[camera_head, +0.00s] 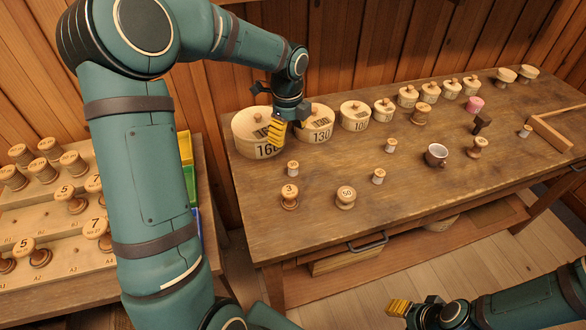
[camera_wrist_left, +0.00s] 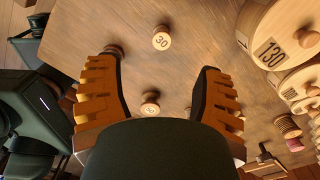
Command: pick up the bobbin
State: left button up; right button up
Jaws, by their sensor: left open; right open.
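Several turned wooden spools stand on the workbench, and I cannot tell which one is the bobbin. A small one with a pale band (camera_head: 293,168) stands nearest below my left gripper (camera_head: 277,130). Spools marked 3 (camera_head: 289,197) and 50 (camera_head: 346,198) stand near the front edge. Other small banded ones (camera_head: 378,177) stand to the right. In the left wrist view, a spool top marked 30 (camera_wrist_left: 161,40) shows beyond the open, empty fingers (camera_wrist_left: 158,80), and another spool (camera_wrist_left: 150,103) shows between them. My right gripper (camera_head: 400,308) is open, low in front of the bench.
Round lidded boxes marked 160 (camera_head: 258,145) and 130 (camera_head: 315,135) stand close beside my left gripper, with smaller boxes in a row behind. A brown mug (camera_head: 436,154) and a pink piece (camera_head: 475,104) stand farther right. A rack with more spools (camera_head: 60,255) is at the left.

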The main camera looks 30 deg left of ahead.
aim_at(293, 164)
pick_arm(q)
notch_tip(293, 164, down, 9)
jog(key=shift+d+r+b, duration=0.1)
jog(key=shift+r+b, duration=0.05)
jog(key=shift+b, duration=0.75)
jog(key=f, duration=0.2)
jog(key=d+f+b, duration=0.1)
jog(key=f, duration=0.1)
jog(key=shift+w+f+b, duration=0.2)
jog(key=shift+f+b, duration=0.1)
jog(key=shift+a+f, duration=0.1)
jog(key=shift+f, duration=0.25)
jog(key=shift+r, duration=0.1)
jog(key=c, duration=1)
